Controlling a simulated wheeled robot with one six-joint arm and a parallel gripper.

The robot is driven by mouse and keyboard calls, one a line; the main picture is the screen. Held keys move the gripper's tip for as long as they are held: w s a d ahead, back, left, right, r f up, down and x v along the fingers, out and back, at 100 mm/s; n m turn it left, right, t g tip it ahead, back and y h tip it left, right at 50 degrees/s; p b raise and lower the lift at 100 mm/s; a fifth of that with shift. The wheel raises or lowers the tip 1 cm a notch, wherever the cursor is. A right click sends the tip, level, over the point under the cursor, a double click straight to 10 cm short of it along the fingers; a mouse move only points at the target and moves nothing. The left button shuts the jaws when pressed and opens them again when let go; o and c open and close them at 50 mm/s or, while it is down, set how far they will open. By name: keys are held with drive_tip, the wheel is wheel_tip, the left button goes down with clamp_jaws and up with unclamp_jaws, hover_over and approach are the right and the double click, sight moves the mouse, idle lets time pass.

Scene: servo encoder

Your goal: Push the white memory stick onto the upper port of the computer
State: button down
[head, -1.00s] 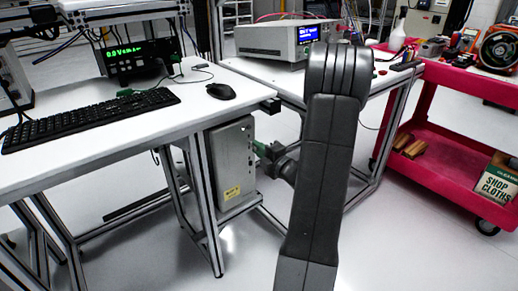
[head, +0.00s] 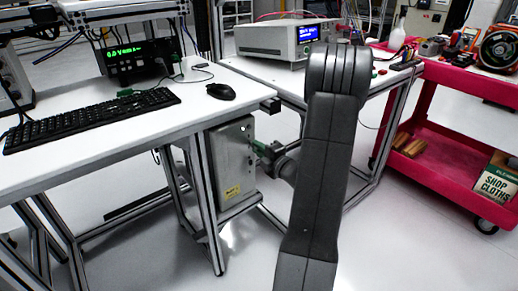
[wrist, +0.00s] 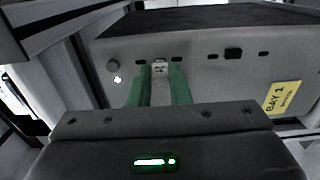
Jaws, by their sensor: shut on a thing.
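The computer (wrist: 205,80) is a grey metal box with a yellow label; in the head view it (head: 232,165) hangs under the white bench. My gripper (wrist: 160,85) has green fingers shut on the white memory stick (wrist: 160,68). The stick's far end is at the computer's face, between two small dark slots. The upper port is hidden behind the stick, and I cannot tell how far in it is. The other port (wrist: 233,54) is a dark opening further right in the wrist view. In the head view my gripper (head: 262,147) is at the computer's right face; the stick is not distinguishable.
The white bench (head: 105,135) above the computer holds a keyboard (head: 90,118) and a mouse (head: 220,91). Metal bench legs (head: 206,205) stand beside the computer. A red cart (head: 440,155) is at the right. The floor in front is clear.

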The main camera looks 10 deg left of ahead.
drive_tip(key=shift+w+a, duration=0.25)
drive_tip(key=shift+a, duration=0.05)
idle(0.5)
drive_tip(key=c, duration=1.3)
unclamp_jaws()
drive_tip(key=p+v, duration=0.3)
drive_tip(key=v, duration=1)
drive_tip(key=shift+s+d, duration=0.25)
drive_tip(key=shift+d, duration=0.05)
drive_tip(key=shift+w+a, duration=0.1)
